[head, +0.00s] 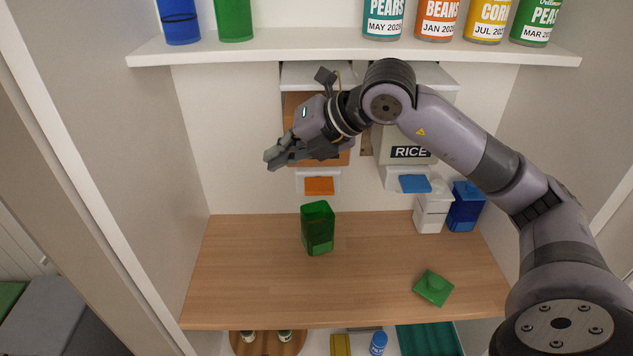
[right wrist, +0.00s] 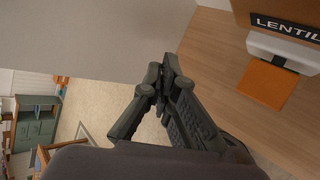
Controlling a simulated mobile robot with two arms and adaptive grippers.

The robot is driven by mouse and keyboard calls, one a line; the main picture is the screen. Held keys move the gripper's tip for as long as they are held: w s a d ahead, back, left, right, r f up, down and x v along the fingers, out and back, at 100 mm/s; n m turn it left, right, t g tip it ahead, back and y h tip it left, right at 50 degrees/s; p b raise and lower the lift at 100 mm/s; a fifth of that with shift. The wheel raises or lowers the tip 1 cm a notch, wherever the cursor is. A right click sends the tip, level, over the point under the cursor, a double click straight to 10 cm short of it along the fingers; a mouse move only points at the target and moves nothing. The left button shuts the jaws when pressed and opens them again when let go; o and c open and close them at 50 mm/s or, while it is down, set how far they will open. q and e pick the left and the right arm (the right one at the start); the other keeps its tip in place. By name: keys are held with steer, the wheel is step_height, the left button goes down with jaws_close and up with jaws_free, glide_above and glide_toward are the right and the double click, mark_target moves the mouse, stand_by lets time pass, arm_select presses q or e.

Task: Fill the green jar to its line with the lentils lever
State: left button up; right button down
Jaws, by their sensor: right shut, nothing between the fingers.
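The green jar (head: 318,230) stands upright and uncapped on the wooden counter, below and slightly in front of the lentils dispenser. Its fill line and contents are not clear. The orange lentils lever (head: 319,186) is at the bottom of the dispenser; it also shows in the right wrist view (right wrist: 268,85), under a partly cut-off "LENTIL" label (right wrist: 286,27). My right gripper (head: 272,158) is shut and empty, up and left of the lever and apart from it. My right arm hides much of the dispenser's front. My left gripper is out of view.
A green lid (head: 433,288) lies at the counter's right. The rice dispenser (head: 410,152) with its blue lever (head: 415,184) is to the right, near a white jar (head: 431,208) and a blue jar (head: 466,208). A shelf (head: 300,47) with cans crosses above. The counter's left is clear.

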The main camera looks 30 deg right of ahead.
steer(key=d+r+m+h, duration=0.2)
steer(key=d+h, duration=0.3)
steer(key=d, duration=0.4)
steer(key=shift+w+d+r+m+t, duration=0.15)
steer(key=shift+d+r+m+t, duration=0.15)
steer(key=shift+d+m, duration=0.1)
steer(key=shift+a+f, duration=0.1)
steer(key=b, duration=0.6)
glide_above(323, 182)
step_height(323, 182, down, 8)
steer(key=shift+r, duration=0.1)
steer(key=shift+f+b, duration=0.4)
steer(key=shift+f, duration=0.05)
steer(key=shift+f, duration=0.1)
steer(key=shift+f+b, duration=0.3)
steer(key=shift+b, duration=0.3)
